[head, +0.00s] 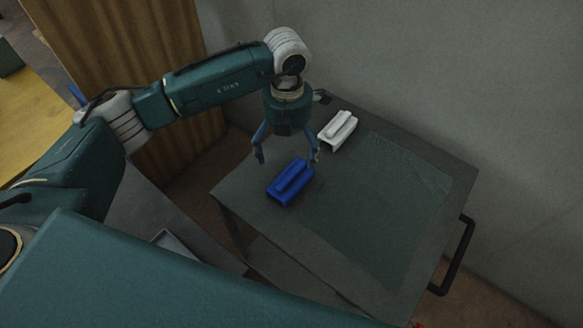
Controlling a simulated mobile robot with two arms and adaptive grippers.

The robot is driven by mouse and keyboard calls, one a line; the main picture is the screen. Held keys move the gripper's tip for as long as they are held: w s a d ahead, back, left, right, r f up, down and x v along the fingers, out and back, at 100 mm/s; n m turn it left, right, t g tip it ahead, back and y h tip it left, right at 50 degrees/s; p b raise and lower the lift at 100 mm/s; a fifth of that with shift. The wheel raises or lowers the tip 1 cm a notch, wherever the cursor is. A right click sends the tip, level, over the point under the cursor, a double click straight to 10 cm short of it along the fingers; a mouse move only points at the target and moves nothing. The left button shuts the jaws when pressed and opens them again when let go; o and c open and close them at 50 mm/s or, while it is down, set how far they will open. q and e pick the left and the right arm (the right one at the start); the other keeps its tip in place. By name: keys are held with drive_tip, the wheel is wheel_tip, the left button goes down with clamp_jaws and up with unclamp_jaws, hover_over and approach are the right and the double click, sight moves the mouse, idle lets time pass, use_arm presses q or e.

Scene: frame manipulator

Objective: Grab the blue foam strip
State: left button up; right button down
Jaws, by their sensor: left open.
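The blue foam strip (291,182) lies on the dark grey table top, near its left edge. It looks like a block with a raised bar along its top. My left gripper (286,158) points down just behind and above the strip in the head view. Its two fingers are spread wide with nothing between them. The right fingertip is close to the strip's upper right end in the picture; I cannot tell whether it touches. My right gripper is not in view.
A similar white block (338,131) stands behind the blue strip on the table (400,215). The table's right part is clear. A black handle (461,257) sticks out at its right side. A grey wall (400,60) and a wooden panel (125,45) stand behind.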

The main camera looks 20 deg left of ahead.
sight(287, 173)
use_arm(q)
drive_tip(key=f, duration=0.3)
drive_tip(key=shift+s+f+p, duration=0.2)
drive_tip(key=shift+f+p, duration=0.1)
drive_tip(key=shift+f, duration=0.05)
drive_tip(key=f+p, duration=0.1)
drive_tip(key=f, duration=0.1)
drive_tip(key=f+p, duration=0.1)
drive_tip(key=f, duration=0.1)
drive_tip(key=shift+s+f, duration=0.2)
drive_tip(key=shift+f, duration=0.15)
drive_tip(key=shift+a+f, duration=0.1)
drive_tip(key=shift+f, duration=0.4)
drive_tip(key=c, duration=0.9)
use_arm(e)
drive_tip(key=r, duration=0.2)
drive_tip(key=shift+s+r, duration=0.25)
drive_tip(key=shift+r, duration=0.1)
